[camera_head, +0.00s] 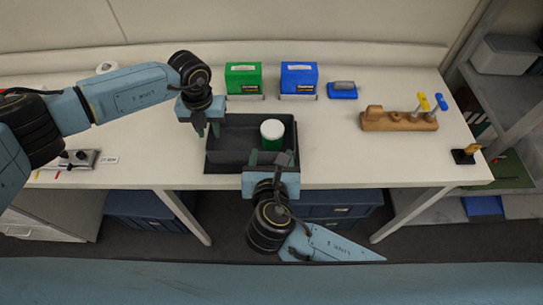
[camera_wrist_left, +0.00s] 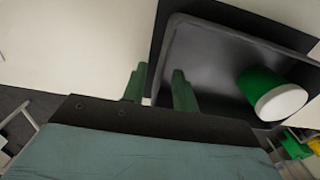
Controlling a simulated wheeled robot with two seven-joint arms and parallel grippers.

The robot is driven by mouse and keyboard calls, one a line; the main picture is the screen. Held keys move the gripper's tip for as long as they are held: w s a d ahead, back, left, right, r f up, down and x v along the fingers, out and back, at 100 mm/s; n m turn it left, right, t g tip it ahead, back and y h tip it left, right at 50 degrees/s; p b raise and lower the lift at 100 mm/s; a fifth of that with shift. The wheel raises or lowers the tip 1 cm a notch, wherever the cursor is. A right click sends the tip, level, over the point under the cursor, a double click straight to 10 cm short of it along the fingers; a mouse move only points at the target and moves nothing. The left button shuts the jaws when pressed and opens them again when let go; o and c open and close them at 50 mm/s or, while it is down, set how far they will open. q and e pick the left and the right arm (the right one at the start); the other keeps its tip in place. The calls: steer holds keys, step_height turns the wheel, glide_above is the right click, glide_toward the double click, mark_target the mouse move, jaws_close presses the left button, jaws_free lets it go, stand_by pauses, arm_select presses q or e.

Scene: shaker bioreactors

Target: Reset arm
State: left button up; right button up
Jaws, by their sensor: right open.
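A green bottle with a white lid (camera_head: 271,131) stands in the dark grey tray (camera_head: 226,122) on the table. The bottle (camera_wrist_left: 272,95) and the tray (camera_wrist_left: 197,35) also show in the left wrist view. My left gripper (camera_head: 207,129) is over the tray's left edge, apart from the bottle; its green fingers (camera_wrist_left: 158,90) are spread with nothing between them. My right gripper (camera_head: 270,158) is open at the tray's front edge, its fingers close to the bottle's near side. Whether they touch the bottle cannot be told.
A green box (camera_head: 243,78) and a blue box (camera_head: 299,78) stand behind the tray. A wooden block holder (camera_head: 385,121) with blue and yellow-topped pieces is to the right. A small metal device (camera_head: 77,158) lies at the left. The table between tray and wooden holder is clear.

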arm_select(q)
step_height(320, 180, up, 9)
steer(key=shift+f, duration=0.2)
